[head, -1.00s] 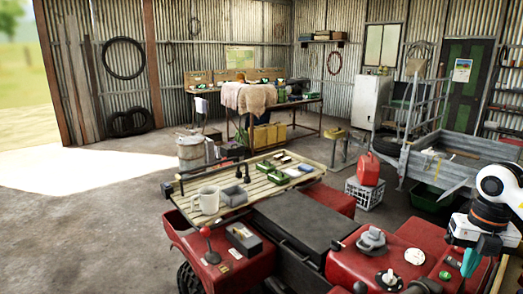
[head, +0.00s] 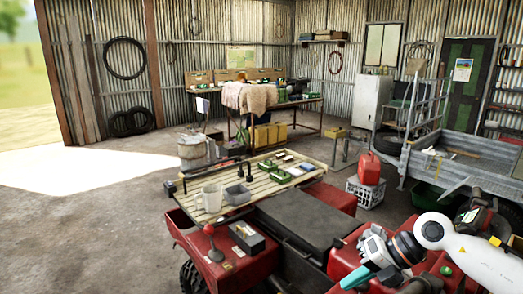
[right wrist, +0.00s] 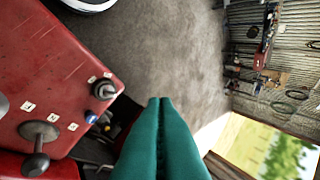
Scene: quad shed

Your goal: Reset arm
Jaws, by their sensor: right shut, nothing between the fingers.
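My right gripper (head: 358,278) comes in from the right in the head view, over the red quad (head: 340,262). Its teal fingers point to the lower left. In the right wrist view the fingers of my right gripper (right wrist: 160,101) lie together, shut and empty. The quad's red bodywork (right wrist: 60,75) with dark knobs is to their left in that view. My left gripper is not in view.
A slatted rack (head: 255,184) on the quad holds a mug (head: 211,198), a grey tray and small boxes. A red fuel can (head: 369,168) stands on a white crate (head: 366,192). A grey trailer (head: 470,168) is at right. Concrete floor (head: 90,220) is clear at left.

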